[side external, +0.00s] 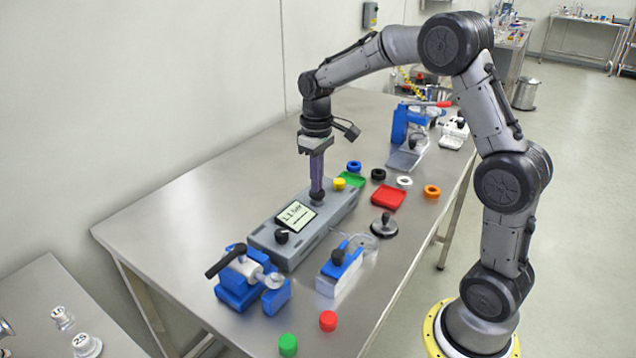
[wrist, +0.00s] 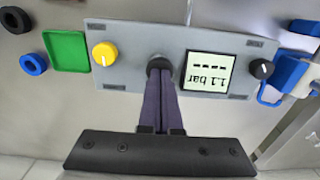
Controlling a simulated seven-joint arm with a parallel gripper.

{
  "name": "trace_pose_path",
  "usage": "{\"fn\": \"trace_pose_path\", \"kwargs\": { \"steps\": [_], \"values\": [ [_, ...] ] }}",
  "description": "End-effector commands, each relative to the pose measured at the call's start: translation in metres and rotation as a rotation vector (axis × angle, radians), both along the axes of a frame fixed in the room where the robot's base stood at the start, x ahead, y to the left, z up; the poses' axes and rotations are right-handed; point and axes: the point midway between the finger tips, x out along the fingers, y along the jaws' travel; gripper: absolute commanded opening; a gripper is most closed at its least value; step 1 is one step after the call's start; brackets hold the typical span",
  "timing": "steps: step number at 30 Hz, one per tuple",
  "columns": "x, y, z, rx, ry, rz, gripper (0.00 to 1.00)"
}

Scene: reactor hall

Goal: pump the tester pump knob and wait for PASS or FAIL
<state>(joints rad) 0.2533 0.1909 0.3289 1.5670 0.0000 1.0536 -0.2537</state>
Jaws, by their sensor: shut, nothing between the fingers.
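The tester is a grey box (side external: 342,208) on the steel table, and it also shows in the wrist view (wrist: 127,64). Its screen (wrist: 208,72) reads 1.1 bar with dashes below; no PASS or FAIL word shows. The dark pump knob (wrist: 160,65) stands beside the screen, and its top also shows in the side view (side external: 316,196). A yellow knob (wrist: 104,54) and a small black knob (wrist: 261,69) sit at the two ends. My gripper (side external: 317,186) points down with its shut, empty fingertips at the pump knob. Whether they touch it I cannot tell.
A blue clamp device (side external: 240,290) and a blue-and-white block (side external: 338,272) stand near the tester. Green (side external: 350,179) and red (side external: 386,197) trays, several coloured rings and a blue press (side external: 408,125) lie behind. The table's left side is clear.

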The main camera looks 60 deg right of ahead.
Motion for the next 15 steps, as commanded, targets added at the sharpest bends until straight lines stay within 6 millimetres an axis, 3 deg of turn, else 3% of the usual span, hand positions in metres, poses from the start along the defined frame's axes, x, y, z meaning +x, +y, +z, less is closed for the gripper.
{"fn": "trace_pose_path", "kwargs": {
  "steps": [5,15],
  "values": [
    [-0.001,0.0,0.002,0.001,0.003,0.0,0.0],
    [0.0,0.0,0.024,0.001,0.003,0.0,0.0]
  ]
}}
